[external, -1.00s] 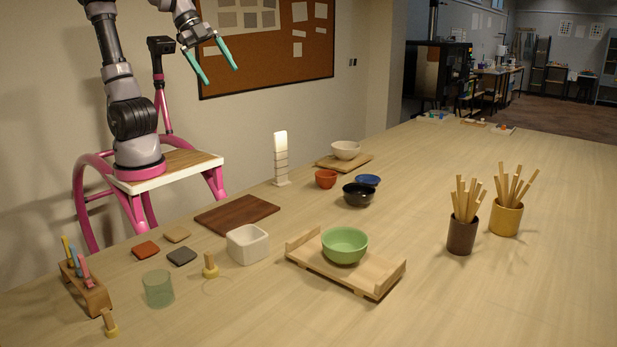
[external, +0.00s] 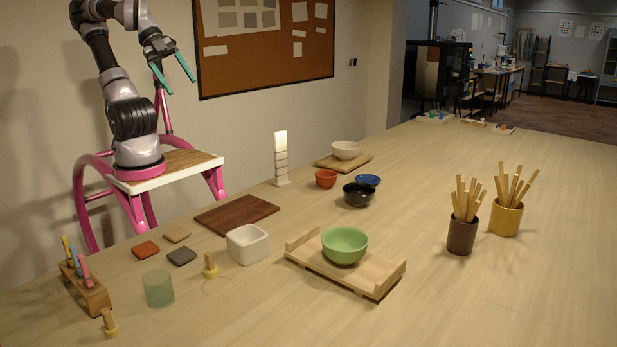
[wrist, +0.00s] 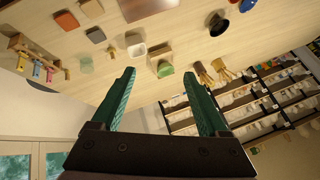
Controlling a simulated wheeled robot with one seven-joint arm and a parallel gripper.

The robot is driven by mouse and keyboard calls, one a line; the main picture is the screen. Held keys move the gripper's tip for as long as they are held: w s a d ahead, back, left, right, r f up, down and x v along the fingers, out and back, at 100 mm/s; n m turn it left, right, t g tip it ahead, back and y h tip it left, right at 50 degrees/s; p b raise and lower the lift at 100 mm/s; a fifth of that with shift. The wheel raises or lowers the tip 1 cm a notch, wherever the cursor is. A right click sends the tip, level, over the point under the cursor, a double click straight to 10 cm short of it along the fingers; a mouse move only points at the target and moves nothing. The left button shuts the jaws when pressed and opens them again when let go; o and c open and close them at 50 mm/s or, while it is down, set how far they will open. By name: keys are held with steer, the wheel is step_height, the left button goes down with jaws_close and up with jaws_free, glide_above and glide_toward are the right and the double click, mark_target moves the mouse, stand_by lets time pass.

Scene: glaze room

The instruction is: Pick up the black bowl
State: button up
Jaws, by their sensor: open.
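The black bowl (external: 359,195) sits upright on the table, just in front of a small blue bowl (external: 368,180) and right of a red-orange bowl (external: 326,178). It also shows near the top of the wrist view (wrist: 218,25). My gripper (external: 182,87) is open and empty, with its teal fingers apart. It is high at the left, near the wall and well away from the black bowl. In the wrist view its two fingers (wrist: 158,76) reach up from the bottom, with nothing between them.
A green bowl (external: 345,244) stands on a wooden tray (external: 371,284). A lit white lamp (external: 281,158), a brown board (external: 236,214) and a white square pot (external: 247,244) lie left of the black bowl. Stick-filled cups (external: 462,236) stand right.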

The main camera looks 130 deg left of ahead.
steer(key=c, duration=0.3)
steer(key=shift+c, duration=0.2)
